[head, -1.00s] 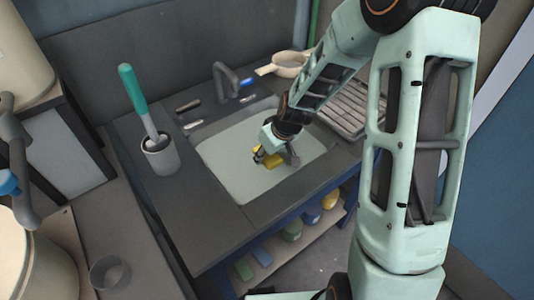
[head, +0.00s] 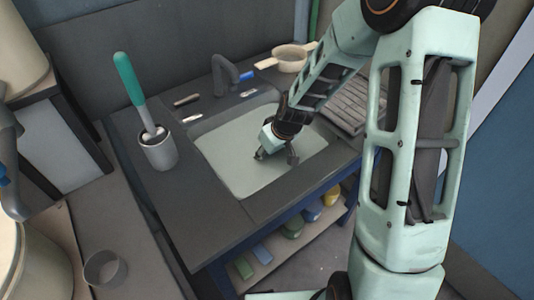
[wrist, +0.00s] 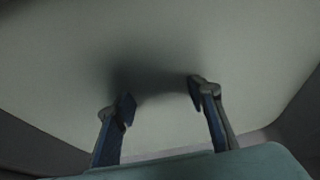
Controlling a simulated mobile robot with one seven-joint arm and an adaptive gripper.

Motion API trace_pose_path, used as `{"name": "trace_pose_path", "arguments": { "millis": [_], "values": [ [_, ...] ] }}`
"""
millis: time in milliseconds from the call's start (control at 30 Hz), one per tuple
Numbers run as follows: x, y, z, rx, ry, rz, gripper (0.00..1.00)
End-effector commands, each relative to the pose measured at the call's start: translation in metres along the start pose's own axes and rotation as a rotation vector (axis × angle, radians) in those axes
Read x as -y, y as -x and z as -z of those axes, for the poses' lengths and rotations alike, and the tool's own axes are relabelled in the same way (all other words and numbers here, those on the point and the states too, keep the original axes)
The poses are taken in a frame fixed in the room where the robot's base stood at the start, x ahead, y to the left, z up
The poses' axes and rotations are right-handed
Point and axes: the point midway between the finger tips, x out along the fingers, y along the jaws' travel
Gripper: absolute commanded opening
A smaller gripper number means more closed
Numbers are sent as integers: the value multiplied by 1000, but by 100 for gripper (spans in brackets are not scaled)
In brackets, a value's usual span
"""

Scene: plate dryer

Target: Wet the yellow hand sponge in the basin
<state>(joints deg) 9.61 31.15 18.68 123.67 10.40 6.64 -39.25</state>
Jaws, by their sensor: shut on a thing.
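My gripper (head: 274,157) is low inside the basin (head: 226,160), with its fingertips at the level of the pale grey-green surface in it. In the wrist view the fingers (wrist: 160,102) stand apart, held at a width by what is between them. The yellow hand sponge does not show now in either view. It is hidden between or below the fingertips, under the pale surface. A dark shadow lies just beyond the fingertips in the wrist view.
A grey tap (head: 226,72) stands behind the basin. A holder (head: 158,150) with a green-handled brush (head: 130,82) is on the left counter. A strainer (head: 290,58) and a ribbed drainer (head: 350,105) are at the back right. Coloured items sit on the shelf below.

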Motion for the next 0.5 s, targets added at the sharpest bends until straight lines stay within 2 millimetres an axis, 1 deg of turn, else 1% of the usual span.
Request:
{"name": "trace_pose_path", "arguments": {
  "millis": [367,500],
  "values": [
    [0,1,0,0,0,0,22],
    [0,12,5,-1,0,-1,22]
  ]
}}
